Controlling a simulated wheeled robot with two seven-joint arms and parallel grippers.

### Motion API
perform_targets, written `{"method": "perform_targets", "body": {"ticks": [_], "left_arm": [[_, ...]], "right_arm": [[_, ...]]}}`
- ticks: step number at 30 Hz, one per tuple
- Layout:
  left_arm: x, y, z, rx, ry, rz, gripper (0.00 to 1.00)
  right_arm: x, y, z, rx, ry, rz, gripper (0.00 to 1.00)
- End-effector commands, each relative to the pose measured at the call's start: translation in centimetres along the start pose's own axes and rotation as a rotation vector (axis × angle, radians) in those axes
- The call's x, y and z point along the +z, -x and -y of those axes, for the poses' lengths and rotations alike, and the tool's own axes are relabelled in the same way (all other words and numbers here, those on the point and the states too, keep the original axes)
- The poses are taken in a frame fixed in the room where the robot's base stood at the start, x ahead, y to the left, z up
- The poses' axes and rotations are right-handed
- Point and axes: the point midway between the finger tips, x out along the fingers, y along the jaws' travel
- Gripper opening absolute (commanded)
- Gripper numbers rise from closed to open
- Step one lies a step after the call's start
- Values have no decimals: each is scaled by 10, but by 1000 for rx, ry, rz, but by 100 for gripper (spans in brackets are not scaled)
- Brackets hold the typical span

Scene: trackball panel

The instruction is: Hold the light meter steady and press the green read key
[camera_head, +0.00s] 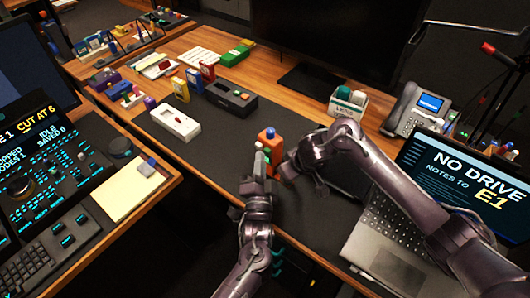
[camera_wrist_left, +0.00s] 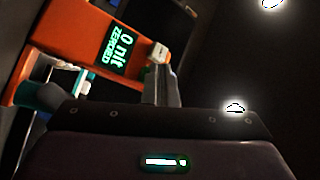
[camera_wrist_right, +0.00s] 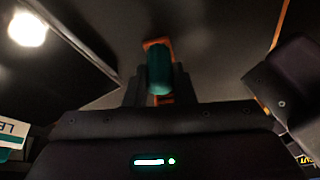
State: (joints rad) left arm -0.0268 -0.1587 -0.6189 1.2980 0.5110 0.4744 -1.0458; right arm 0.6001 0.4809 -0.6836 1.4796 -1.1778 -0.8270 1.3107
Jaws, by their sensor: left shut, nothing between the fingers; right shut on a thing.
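The light meter (camera_head: 269,142), orange with a blue top, stands upright above the dark desk mat. In the left wrist view its orange body (camera_wrist_left: 88,28) has a lit display reading "0 nit ZEROED". A pale key-like block (camera_wrist_left: 158,52) sits beside the display; a small green patch (camera_wrist_left: 84,80) shows lower, and I cannot tell which is the read key. My left gripper (camera_head: 259,163) is shut and empty, its tips close to the pale block; contact is unclear. My right gripper (camera_head: 287,168) is shut on the light meter, around its teal grip (camera_wrist_right: 160,70).
A black box (camera_head: 231,97) and a white device (camera_head: 176,123) lie left on the mat. A laptop (camera_head: 400,232) and phone (camera_head: 415,107) stand right. A tub (camera_head: 346,105) is behind. The bare mat (camera_head: 215,150) is free left of the meter.

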Motion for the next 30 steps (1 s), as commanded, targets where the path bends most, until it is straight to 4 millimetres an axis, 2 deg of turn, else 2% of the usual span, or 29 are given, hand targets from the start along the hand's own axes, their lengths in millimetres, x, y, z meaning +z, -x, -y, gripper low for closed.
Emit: {"method": "perform_targets", "body": {"ticks": [30], "left_arm": [[-7,-9,-1,-7,7,1,0]], "right_arm": [[0,0,1,-1,2,0,0]]}}
